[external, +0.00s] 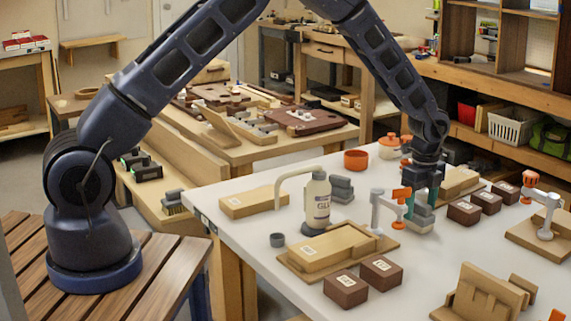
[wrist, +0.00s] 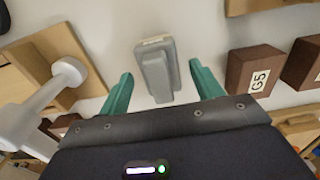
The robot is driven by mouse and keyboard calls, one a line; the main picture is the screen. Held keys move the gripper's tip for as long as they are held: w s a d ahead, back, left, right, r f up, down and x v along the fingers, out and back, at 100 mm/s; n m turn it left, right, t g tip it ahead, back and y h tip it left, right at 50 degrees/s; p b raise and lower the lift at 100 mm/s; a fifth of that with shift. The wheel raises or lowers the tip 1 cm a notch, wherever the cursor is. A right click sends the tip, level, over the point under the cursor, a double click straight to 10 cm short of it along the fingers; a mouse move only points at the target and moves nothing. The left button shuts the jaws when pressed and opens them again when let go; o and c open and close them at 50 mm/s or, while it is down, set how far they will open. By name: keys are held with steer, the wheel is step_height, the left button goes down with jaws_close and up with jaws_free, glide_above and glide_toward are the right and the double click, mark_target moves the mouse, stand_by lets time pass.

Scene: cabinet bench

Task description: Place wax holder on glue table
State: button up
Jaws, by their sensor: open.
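A grey stepped block (external: 420,220), which may be the wax holder, stands on the white table (external: 450,245). In the wrist view the grey block (wrist: 156,72) is between the two teal fingers, with a gap on each side. My gripper (external: 421,203) points down right over it. It also shows in the wrist view (wrist: 161,72), open and empty. A white glue bottle (external: 316,203) stands on the same table to the left. I cannot tell for sure which surface is the glue table.
A lamp-like white stand with an orange head (external: 388,205) is close left of my gripper. Dark brown boxes (external: 464,211) stand to the right; one reads G5 in the wrist view (wrist: 253,72).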

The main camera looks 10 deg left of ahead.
mark_target(420, 203)
step_height(420, 203, up, 10)
stand_by(0.4)
steer(key=w+a+r+n+t, duration=0.1)
steer(key=w+a+r+n, duration=0.3)
steer(key=a+r, duration=0.75)
steer(key=w+a+r+n, duration=0.3)
steer(key=a+r+n, duration=0.35)
steer(key=a, duration=0.75)
steer(key=s+a+r+n+t, duration=0.1)
steer(key=s+a+r+n, duration=0.15)
steer(key=a, duration=0.35)
steer(key=s+a+r+n, duration=0.1)
steer(key=a+r, duration=0.3)
steer(key=a, duration=0.3)
steer(key=s+a+r+n+t, duration=0.1)
steer(key=a+r, duration=0.2)
steer(key=a, duration=0.3)
steer(key=s+a+n+t, duration=0.1)
steer(key=s+a+n, duration=1.1)
steer(key=s+a, duration=0.7)
steer(key=shift+s+a+r+t, duration=0.15)
steer(key=shift+s+a+t, duration=0.15)
steer(key=shift+s+a, duration=0.1)
